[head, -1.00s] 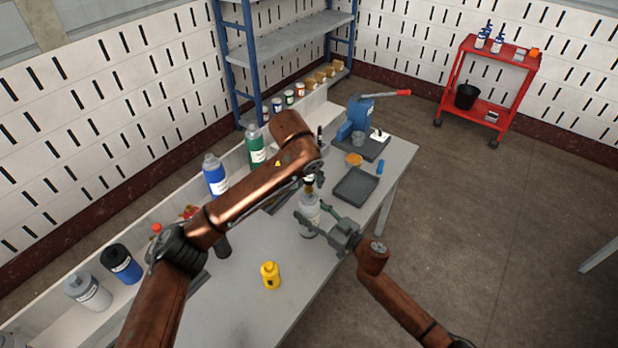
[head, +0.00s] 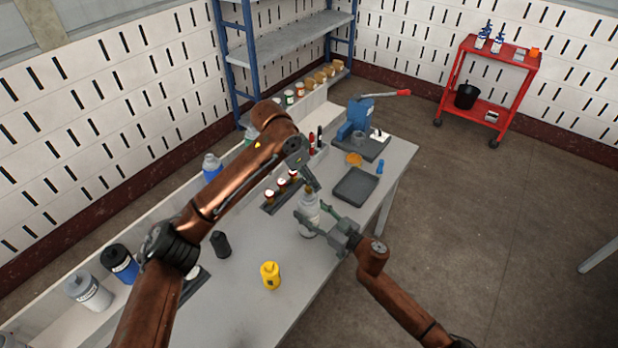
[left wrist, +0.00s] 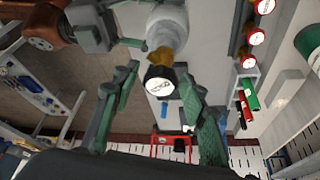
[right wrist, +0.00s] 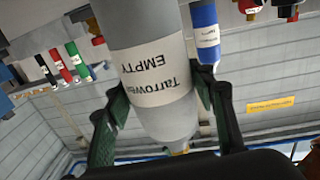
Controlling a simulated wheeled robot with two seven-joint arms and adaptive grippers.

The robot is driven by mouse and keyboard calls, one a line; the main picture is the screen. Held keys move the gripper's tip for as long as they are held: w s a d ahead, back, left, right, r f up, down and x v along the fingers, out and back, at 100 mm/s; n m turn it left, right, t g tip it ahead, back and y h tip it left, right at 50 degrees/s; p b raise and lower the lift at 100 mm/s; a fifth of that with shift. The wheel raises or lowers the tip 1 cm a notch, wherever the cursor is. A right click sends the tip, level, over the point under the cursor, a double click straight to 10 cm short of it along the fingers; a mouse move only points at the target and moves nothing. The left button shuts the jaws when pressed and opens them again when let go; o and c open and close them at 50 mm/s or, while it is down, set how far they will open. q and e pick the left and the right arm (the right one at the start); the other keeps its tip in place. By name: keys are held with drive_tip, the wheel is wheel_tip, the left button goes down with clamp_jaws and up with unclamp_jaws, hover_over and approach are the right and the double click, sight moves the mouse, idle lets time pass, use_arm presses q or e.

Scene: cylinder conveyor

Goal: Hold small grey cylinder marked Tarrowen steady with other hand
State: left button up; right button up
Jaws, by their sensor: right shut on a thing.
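The small grey cylinder marked Tarrowen (head: 309,222) stands near the middle of the bench. In the right wrist view its label (right wrist: 152,75), reading Tarrowen EMPTY, shows upside down. My right gripper (head: 322,217) is shut around its body, one finger on each side; the fingers also show in the right wrist view (right wrist: 165,125). My left gripper (head: 312,186) is just above the cylinder's brass neck (left wrist: 160,56). In the left wrist view its fingers (left wrist: 158,82) are spread either side of a black knob with a white printed face (left wrist: 161,79), in line with the neck.
A rack of red-topped items (head: 272,204) is left of the grey cylinder. A dark tray (head: 355,187) and a blue press (head: 357,117) are beyond.

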use_arm(q)
drive_tip(key=m+g, duration=0.1)
drive_tip(key=m, duration=0.3)
drive_tip(key=shift+m+g+h, duration=0.4)
drive_tip(key=shift+m, duration=0.4)
drive_tip(key=m+g, duration=0.2)
drive_tip(key=m, duration=0.3)
drive_tip(key=shift+f+y, duration=0.15)
drive_tip(key=shift+y, duration=0.15)
drive_tip(key=shift+f, duration=1.1)
drive_tip(key=shift+c, duration=0.3)
